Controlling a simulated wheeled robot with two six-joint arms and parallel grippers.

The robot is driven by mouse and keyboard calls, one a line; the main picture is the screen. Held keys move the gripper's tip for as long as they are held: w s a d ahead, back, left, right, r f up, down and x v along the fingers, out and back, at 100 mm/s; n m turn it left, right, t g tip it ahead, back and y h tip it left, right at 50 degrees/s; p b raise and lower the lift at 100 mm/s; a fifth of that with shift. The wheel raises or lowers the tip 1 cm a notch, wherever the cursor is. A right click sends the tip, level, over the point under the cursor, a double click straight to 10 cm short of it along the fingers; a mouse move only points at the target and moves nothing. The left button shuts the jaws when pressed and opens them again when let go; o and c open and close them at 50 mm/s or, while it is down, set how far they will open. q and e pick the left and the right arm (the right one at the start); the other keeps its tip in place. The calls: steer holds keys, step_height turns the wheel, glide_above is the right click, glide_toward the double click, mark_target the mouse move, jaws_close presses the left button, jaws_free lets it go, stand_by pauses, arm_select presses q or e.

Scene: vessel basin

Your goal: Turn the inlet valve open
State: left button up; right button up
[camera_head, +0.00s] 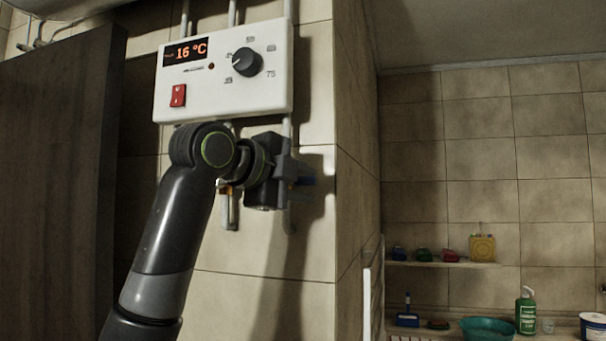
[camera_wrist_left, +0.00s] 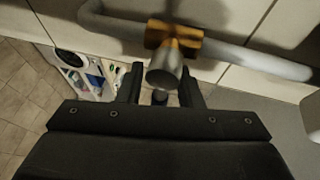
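A brass-coloured valve body (camera_wrist_left: 172,38) sits on a grey pipe in the left wrist view, with a grey cylindrical end (camera_wrist_left: 165,72) facing my gripper. My left gripper (camera_wrist_left: 163,88) has its two dark fingers apart, one on each side of the line of that cylinder. Whether they touch it I cannot tell. In the head view my left gripper (camera_head: 284,172) is below the heater box and hides much of the pipework. Which is the inlet valve is unclear. My right gripper is not seen.
The white heater box (camera_head: 222,98) reads 16 °C, with a dial (camera_head: 247,62) and a red switch (camera_head: 178,95). A dark panel (camera_head: 55,190) stands at left. Shelves (camera_head: 440,264) with bottles and a teal basin (camera_head: 487,329) are at the right.

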arm_select(q)
steer(key=shift+w+d, duration=0.1)
steer(key=shift+c, duration=0.2)
steer(key=shift+f, duration=0.1)
jaws_close()
